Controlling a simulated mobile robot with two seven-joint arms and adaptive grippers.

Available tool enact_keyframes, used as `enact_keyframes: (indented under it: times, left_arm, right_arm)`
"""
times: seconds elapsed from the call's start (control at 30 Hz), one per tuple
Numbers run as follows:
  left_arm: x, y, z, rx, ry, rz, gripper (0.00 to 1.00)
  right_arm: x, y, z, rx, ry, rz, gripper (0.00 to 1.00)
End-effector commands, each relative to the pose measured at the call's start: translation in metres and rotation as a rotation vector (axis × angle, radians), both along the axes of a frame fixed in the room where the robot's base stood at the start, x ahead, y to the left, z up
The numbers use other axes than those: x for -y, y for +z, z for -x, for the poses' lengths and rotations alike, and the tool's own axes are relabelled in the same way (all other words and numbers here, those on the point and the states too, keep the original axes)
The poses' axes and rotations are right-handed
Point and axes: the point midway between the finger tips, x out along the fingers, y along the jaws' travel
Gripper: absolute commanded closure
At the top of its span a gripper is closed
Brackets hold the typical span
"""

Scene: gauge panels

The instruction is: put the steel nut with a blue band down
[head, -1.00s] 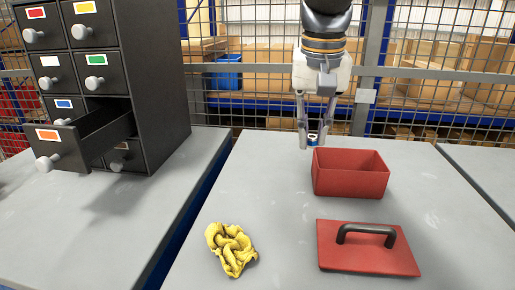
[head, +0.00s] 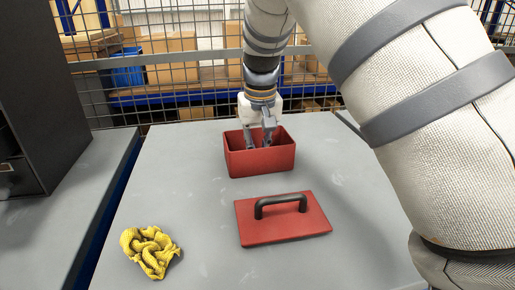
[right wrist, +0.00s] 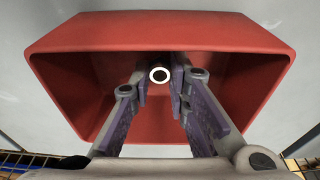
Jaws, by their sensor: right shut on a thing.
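My right gripper (head: 259,142) reaches down into an open red box (head: 262,162) on the grey table, its fingertips partly behind the front wall. In the right wrist view, the steel nut (right wrist: 159,75) shows as a bright ring with a dark hole between the fingertips, and the gripper is shut on it. The nut's blue band cannot be made out there. The red box (right wrist: 165,22) surrounds the fingers in that view. Whether the nut touches the box floor cannot be told. In the head view the nut is hidden. My left gripper is not in view.
A red lid (head: 285,224) with a black handle lies in front of the box. A crumpled yellow cloth (head: 150,252) lies at the front left. A dark drawer cabinet (head: 35,90) stands at the far left. A wire mesh fence (head: 205,75) runs behind the table.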

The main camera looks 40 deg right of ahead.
Motion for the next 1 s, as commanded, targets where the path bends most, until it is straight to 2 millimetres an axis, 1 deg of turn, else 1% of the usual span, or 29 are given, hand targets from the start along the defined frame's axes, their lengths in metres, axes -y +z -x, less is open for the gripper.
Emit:
enact_keyframes:
  times: [0.17, 0.2, 0.27, 0.3, 0.57, 0.63, 0.67, 0.77, 0.9, 1.0]
  left_arm:
    - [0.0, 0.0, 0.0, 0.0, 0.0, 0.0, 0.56]
    - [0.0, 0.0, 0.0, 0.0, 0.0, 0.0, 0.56]
    - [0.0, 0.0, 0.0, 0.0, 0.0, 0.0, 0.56]
    - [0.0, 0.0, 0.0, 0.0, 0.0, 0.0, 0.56]
    - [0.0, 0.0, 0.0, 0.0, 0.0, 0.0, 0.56]
    - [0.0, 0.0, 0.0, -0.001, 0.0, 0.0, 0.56]
    - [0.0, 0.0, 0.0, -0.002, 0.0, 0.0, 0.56]
    - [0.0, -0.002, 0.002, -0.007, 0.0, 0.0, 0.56]
    - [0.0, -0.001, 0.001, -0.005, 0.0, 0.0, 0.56]
    - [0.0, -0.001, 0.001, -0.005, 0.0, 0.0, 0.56]
  right_arm:
    - [0.0, -0.003, 0.0, 0.0, 0.0, 0.0, 1.0]
    - [0.0, -0.003, 0.0, 0.0, 0.0, 0.001, 0.82]
    - [0.0, -0.003, 0.0, 0.0, 0.0, 0.001, 0.68]
    - [0.0, -0.003, 0.0, 0.0, 0.0, 0.001, 0.64]
    - [0.0, -0.002, 0.0, 0.0, 0.0, 0.001, 0.64]
    - [0.0, 0.003, 0.0, 0.001, 0.001, 0.001, 0.64]
    - [-0.001, 0.007, 0.0, 0.002, 0.001, 0.001, 0.64]
    - [-0.002, 0.03, 0.003, 0.004, 0.002, 0.001, 0.64]
    - [-0.005, 0.071, 0.008, 0.004, 0.002, 0.003, 0.64]
    - [-0.007, 0.094, 0.012, 0.004, 0.0, 0.002, 0.64]
